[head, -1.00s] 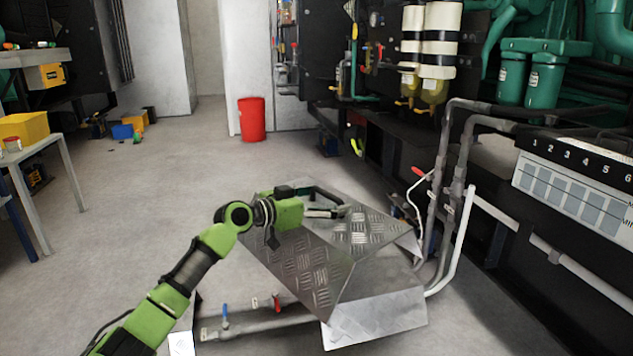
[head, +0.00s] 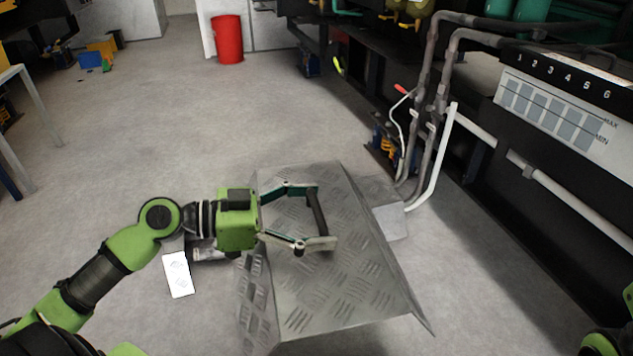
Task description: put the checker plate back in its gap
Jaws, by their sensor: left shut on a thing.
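The checker plate (head: 345,285) is a large, bent grey metal sheet with a raised tread pattern, in the middle of the head view. Its top face slopes and its sides fold down to the left and right. My left gripper (head: 318,215) reaches over it from the left and is shut on it, at a dark bar between the fingertips. A smaller flat grey metal piece (head: 390,222) shows beyond its right edge. The gap is not visible; the plate hides the floor below it. My right gripper is not in view.
Bent grey pipes (head: 431,130) and a white pipe (head: 440,160) rise behind the plate at right. The dark genset base with a numbered panel (head: 550,110) borders the right side. A white card (head: 178,274) lies at left. A red bin (head: 228,40) stands far back.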

